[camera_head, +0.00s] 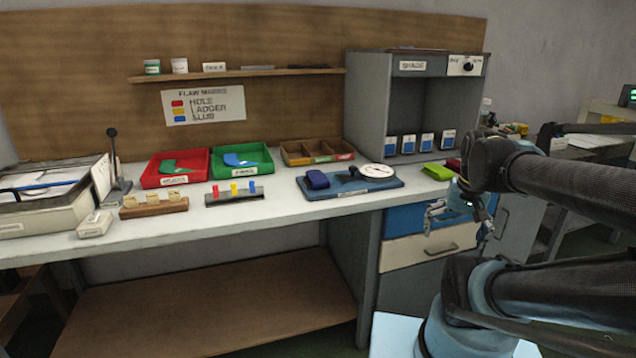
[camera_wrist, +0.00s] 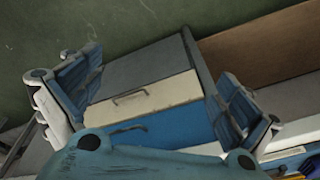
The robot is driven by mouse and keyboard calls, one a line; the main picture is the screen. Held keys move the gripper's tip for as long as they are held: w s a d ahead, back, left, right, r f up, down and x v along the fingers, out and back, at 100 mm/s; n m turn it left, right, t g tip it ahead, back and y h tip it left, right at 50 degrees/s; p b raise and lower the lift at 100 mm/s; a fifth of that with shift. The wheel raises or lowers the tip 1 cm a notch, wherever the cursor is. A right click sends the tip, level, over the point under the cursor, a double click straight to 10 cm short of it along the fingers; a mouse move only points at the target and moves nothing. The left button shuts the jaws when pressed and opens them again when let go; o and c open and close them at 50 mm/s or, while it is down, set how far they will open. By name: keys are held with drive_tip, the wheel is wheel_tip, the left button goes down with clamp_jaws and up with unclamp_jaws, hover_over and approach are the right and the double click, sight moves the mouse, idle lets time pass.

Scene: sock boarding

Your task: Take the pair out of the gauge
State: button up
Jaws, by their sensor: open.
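The gauge (camera_head: 375,185) is a blue board with a round white dial, standing on the bench right of centre. A dark blue folded pair (camera_head: 317,180) sits at its left end, beside a small black part; I cannot tell whether that part presses on it. My gripper (camera_head: 461,218) is open and empty, in front of the drawers below the bench top, right of and lower than the gauge. In the wrist view my gripper (camera_wrist: 158,98) has its two fingers wide apart with nothing between them. Neither gauge nor pair is clearly seen there.
A red tray (camera_head: 147,181) and a green tray (camera_head: 262,168) hold socks. A divided wooden tray (camera_head: 290,155) stands behind the gauge. A grey cabinet (camera_head: 365,105) rises behind it to the right. A lime-green folded item (camera_head: 438,172) lies right of the gauge.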

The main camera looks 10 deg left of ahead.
drive_tip(key=w+a+r+m+y, duration=0.1)
drive_tip(key=w+a+r+m, duration=0.2)
drive_tip(key=w+a+r, duration=0.4)
wheel_tip(320, 180, up, 13)
drive_tip(key=m+g+y, duration=0.2)
drive_tip(key=m+g, duration=0.2)
drive_tip(key=m, duration=0.4)
hover_over(318, 175)
drive_tip(key=w+d, duration=0.4)
drive_tip(key=d, duration=0.2)
drive_tip(key=x, duration=1.1)
drive_tip(key=s+x, duration=0.1)
drive_tip(key=x, duration=0.4)
drive_tip(key=shift+s+a+f, duration=0.15)
drive_tip(key=shift+a, duration=0.3)
drive_tip(key=shift+n, duration=0.3)
drive_tip(key=c, duration=0.8)
